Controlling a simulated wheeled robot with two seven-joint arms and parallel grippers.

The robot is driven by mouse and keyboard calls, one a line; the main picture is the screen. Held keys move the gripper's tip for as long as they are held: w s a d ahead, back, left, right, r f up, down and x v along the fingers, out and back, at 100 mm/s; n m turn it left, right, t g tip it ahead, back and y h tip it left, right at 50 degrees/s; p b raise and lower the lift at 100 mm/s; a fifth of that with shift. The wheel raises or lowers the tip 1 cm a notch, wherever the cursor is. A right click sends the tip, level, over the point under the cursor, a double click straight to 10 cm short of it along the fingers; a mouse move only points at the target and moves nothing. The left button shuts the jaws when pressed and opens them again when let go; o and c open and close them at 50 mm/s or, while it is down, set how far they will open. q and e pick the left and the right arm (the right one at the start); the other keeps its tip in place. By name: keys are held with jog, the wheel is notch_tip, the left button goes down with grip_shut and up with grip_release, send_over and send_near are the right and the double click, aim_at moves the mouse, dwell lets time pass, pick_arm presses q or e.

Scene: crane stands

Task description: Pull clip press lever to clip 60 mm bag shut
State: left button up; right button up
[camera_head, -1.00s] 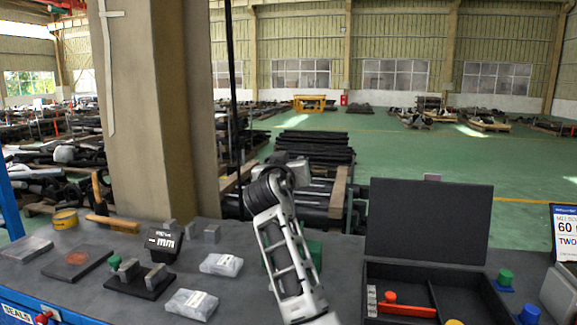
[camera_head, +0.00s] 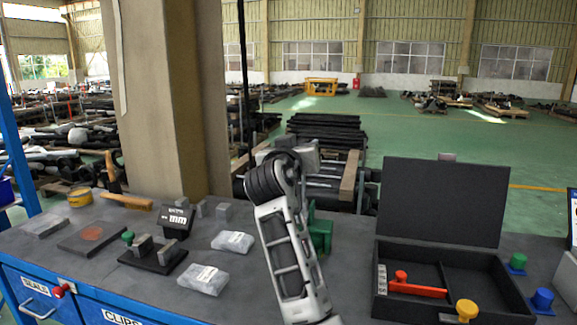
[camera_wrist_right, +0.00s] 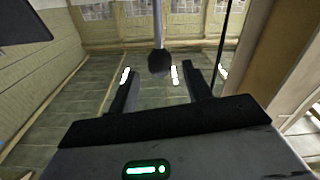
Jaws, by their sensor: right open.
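A green device (camera_head: 321,236), perhaps the clip press, stands on the bench mostly hidden behind my right arm. In the right wrist view a pale rod ending in a dark round knob (camera_wrist_right: 160,64) reaches down between the fingertips of my right gripper (camera_wrist_right: 162,72). It looks like a lever. The gripper is open, and I see a gap on each side of the knob. In the head view the gripper's fingers are hidden behind the wrist. Two clear bags (camera_head: 233,242) (camera_head: 204,279) with white labels lie left of the arm. My left gripper is not in view.
A black readout marked mm (camera_head: 177,220) and a dark block fixture (camera_head: 152,258) stand left of the bags. An open black case (camera_head: 383,313) with a red lever-shaped piece (camera_head: 415,289) is at right. A thick column (camera_head: 170,100) rises behind the bench.

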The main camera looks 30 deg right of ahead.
pick_arm(q)
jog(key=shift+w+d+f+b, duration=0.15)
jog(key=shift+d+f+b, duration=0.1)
jog(key=shift+b, duration=0.6)
pick_arm(e)
jog(key=v, duration=1.1)
jog(key=shift+d, duration=0.1)
jog(key=s+a+f+n+t+y+p, duration=0.1)
jog(key=a+f+n+y, duration=0.4)
jog(key=f, duration=0.3)
jog(key=s+a+f+n+y+p, duration=0.1)
jog(key=s+a+f+n+y, duration=0.1)
jog(key=a+f+n+y, duration=0.45)
jog(key=s+a+f+n+t+y+p, duration=0.1)
jog(key=a+f+n+y+p, duration=0.15)
jog(key=f, duration=0.65)
pick_arm(q)
jog(key=b, duration=0.4)
pick_arm(e)
jog(key=s+a+f+m+g+y, duration=0.2)
jog(key=s+f+m+g, duration=0.1)
jog(key=s+f, duration=1.4)
notch_tip(320, 180, down, 2)
jog(key=shift+a+f+m+y, duration=0.2)
jog(key=shift+a+m+y, duration=0.1)
jog(key=shift+m+y, duration=0.15)
